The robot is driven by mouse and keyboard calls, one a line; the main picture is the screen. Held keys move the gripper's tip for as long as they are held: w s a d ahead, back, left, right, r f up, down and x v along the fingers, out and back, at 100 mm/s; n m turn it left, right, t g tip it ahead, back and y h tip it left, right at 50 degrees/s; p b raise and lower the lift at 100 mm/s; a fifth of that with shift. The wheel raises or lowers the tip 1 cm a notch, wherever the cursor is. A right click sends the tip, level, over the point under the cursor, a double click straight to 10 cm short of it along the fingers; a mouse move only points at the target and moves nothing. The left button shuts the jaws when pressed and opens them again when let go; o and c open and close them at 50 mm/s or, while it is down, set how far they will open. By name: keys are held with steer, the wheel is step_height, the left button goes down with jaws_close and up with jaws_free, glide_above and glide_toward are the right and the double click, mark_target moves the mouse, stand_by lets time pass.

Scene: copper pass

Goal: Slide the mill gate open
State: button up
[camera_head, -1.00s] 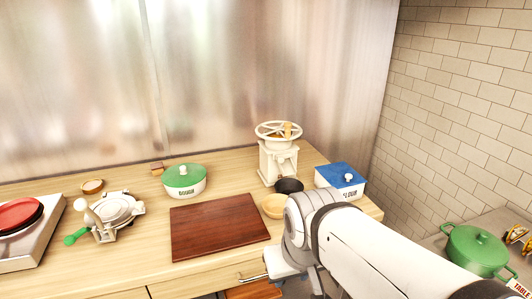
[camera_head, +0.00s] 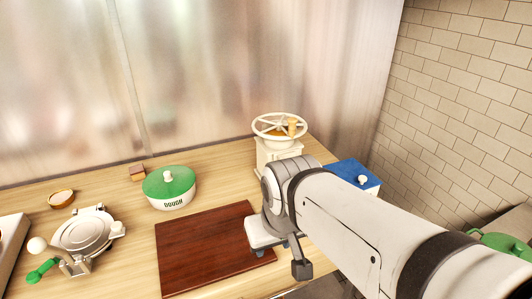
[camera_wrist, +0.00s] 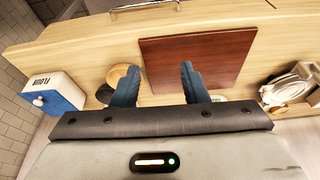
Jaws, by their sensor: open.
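In the wrist view, a wooden bowl (camera_wrist: 114,75) and a black bowl (camera_wrist: 105,94) lie beside the left finger. The mill is not visible there.
A blue-lidded flour box (camera_head: 357,176) is right of the mill. A green-lidded dough pot (camera_head: 169,187) and a small wooden block (camera_head: 137,172) are left of it. A round press (camera_head: 85,232) with a green handle is at far left. A tiled wall bounds the right.

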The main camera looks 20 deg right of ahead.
steer(key=shift+o, duration=0.4)
steer(key=w+d+f+t+h+b, duration=0.1)
steer(key=w+d+f+t+b, duration=0.2)
steer(key=w+d, duration=0.3)
steer(key=w+d+f+m+t+h+b, duration=0.1)
steer(key=w+d+f+t+b, duration=0.2)
steer(key=w, duration=1.2)
steer(key=d+t+b, duration=0.1)
steer(key=d, duration=0.2)
steer(key=shift+d+f+h, duration=0.2)
steer(key=shift+h, duration=0.1)
steer(key=w+d+f+t+y+b, duration=0.1)
steer(key=w+d+t, duration=0.1)
steer(key=w, duration=0.3)
steer(key=w+d+f+n+t+y+b, duration=0.1)
steer(key=w+d+f+t, duration=0.1)
steer(key=w, duration=0.3)
steer(key=w+d+f+t+y+b, duration=0.1)
steer(key=w+d+t+b, duration=0.1)
steer(key=w, duration=0.3)
steer(key=shift+w+d+f+n+t+y, duration=0.15)
steer(key=shift+f+n+t+y, duration=0.2)
steer(key=shift+t, duration=0.35)
steer(key=shift+c, duration=0.6)
jaws_close()
